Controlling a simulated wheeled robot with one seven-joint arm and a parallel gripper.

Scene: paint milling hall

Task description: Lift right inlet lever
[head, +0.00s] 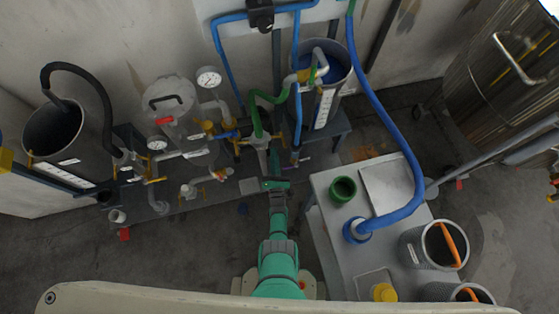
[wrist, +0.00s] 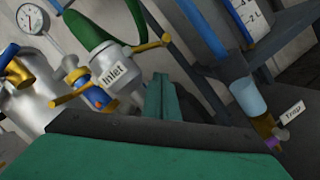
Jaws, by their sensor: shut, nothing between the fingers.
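In the wrist view a white fitting with an "Inlet" label (wrist: 113,78) hangs below a green hose (wrist: 88,30). The right inlet lever (wrist: 150,46) is a yellow bar sticking out to the right of the fitting, its outer end slightly higher in the picture. A second yellow lever (wrist: 72,94) sits on the left, by a blue valve body. My gripper (wrist: 158,90) is shut and empty, its green fingers appearing below the right lever, with a visible gap in the picture. In the head view my gripper (head: 274,183) is just below the inlet fitting (head: 262,143); the right lever is small there.
A "Trap" label (wrist: 291,112) and a purple-handled valve (wrist: 272,142) are at the right in the wrist view. A gauge (head: 209,79) and metal vessel (head: 175,105) stand left. A grey table (head: 332,222) with a green cup (head: 343,190) and blue hose (head: 392,130) is right.

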